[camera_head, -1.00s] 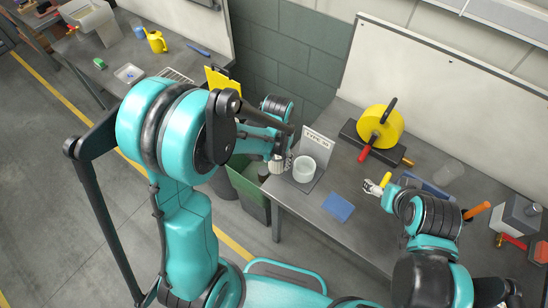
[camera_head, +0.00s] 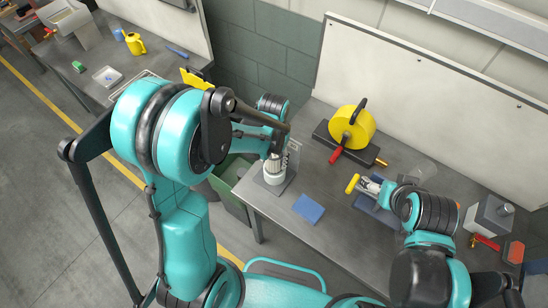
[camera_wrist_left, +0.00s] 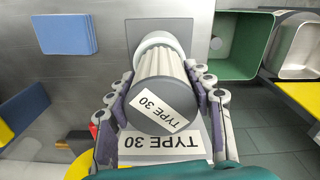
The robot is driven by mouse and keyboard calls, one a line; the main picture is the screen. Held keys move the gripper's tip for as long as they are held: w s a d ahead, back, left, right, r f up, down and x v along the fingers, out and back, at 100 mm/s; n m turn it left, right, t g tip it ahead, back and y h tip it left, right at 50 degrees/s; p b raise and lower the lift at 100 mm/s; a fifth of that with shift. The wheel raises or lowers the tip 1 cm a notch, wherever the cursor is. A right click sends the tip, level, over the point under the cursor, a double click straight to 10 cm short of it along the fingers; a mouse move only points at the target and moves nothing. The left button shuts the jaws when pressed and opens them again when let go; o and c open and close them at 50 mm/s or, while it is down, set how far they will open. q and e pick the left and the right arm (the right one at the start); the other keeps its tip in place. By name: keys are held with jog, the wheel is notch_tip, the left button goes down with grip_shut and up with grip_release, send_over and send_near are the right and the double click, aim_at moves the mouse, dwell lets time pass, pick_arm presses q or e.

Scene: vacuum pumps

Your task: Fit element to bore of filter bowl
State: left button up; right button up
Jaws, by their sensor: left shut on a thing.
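My left gripper (camera_head: 277,158) is shut on a pale grey pleated filter element (camera_head: 273,165) marked TYPE 30. In the left wrist view the element (camera_wrist_left: 160,85) sits between both fingers, its labelled end toward the camera. The white filter bowl (camera_head: 274,179) stands on a grey plate at the table's left end, directly below the element. Its rim (camera_wrist_left: 157,39) shows past the element's far end in the wrist view. The bore is hidden, so I cannot tell whether the element has entered it. My right gripper (camera_head: 368,186) is small beside a yellow-handled item; its jaw state is unclear.
A TYPE 30 sign (camera_wrist_left: 160,143) stands close by the bowl. A blue square pad (camera_head: 309,209) lies right of it. A yellow pump (camera_head: 351,127) with a red handle stands behind. A green bin (camera_head: 232,172) is off the table's left end.

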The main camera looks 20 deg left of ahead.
pick_arm(q)
jog(key=shift+d, duration=0.1)
jog(key=shift+f+b, duration=0.35)
jog(key=shift+b, duration=0.15)
jog(key=shift+f+b, duration=1.45)
jog(key=o, duration=1.3)
notch_tip(320, 180, up, 12)
jog(key=shift+r, duration=0.1)
